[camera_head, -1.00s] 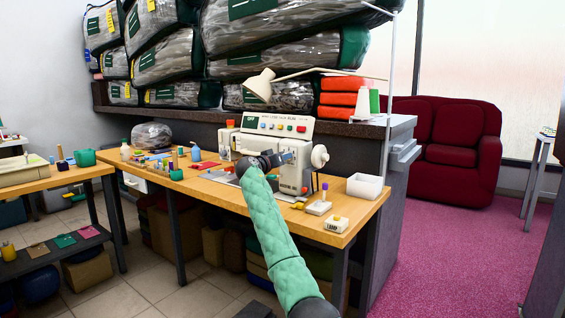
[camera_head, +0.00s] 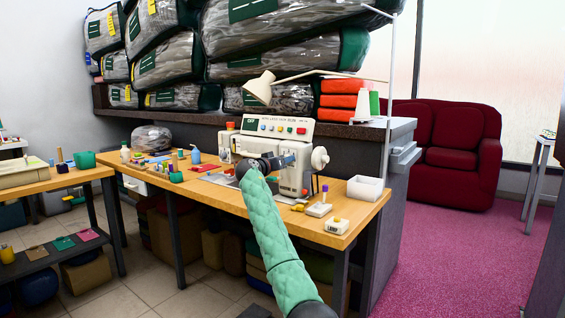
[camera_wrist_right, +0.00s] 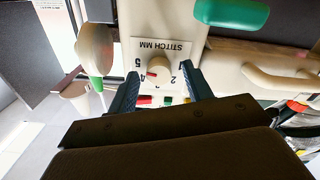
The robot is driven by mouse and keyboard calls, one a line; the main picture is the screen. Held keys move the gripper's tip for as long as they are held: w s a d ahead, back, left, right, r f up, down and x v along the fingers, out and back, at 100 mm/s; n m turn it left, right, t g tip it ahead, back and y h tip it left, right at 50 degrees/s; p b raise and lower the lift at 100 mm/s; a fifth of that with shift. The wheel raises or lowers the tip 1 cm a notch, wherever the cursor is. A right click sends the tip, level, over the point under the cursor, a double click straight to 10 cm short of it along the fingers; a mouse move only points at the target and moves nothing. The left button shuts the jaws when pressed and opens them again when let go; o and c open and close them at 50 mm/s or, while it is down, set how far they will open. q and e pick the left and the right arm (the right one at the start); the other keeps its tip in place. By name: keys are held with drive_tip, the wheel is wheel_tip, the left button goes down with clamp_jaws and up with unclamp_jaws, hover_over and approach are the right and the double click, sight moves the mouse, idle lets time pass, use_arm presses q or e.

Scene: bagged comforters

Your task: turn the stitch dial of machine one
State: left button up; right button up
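The cream sewing machine (camera_head: 292,182) stands on the wooden table, with a pale handwheel (camera_head: 320,157) on its right side. In the right wrist view its stitch dial (camera_wrist_right: 159,67) is a round cream knob on a white plate marked "STITCH MM", which appears upside down. A red mark on the knob's edge faces the side of the 4. My right gripper (camera_wrist_right: 162,82) is open, its two dark fingers on either side of the dial with gaps visible. In the head view my right gripper (camera_head: 283,160) is in front of the machine, hiding the dial. My left gripper is not in view.
Thread spools and small items crowd the table's left. A cream lamp (camera_head: 260,87) hangs above. Bagged comforters (camera_head: 270,50) are stacked behind.

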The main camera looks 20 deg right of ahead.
drive_tip(key=v, duration=0.7)
drive_tip(key=shift+s+a+p, duration=0.25)
drive_tip(key=shift+a+p, duration=0.05)
drive_tip(key=shift+p, duration=0.15)
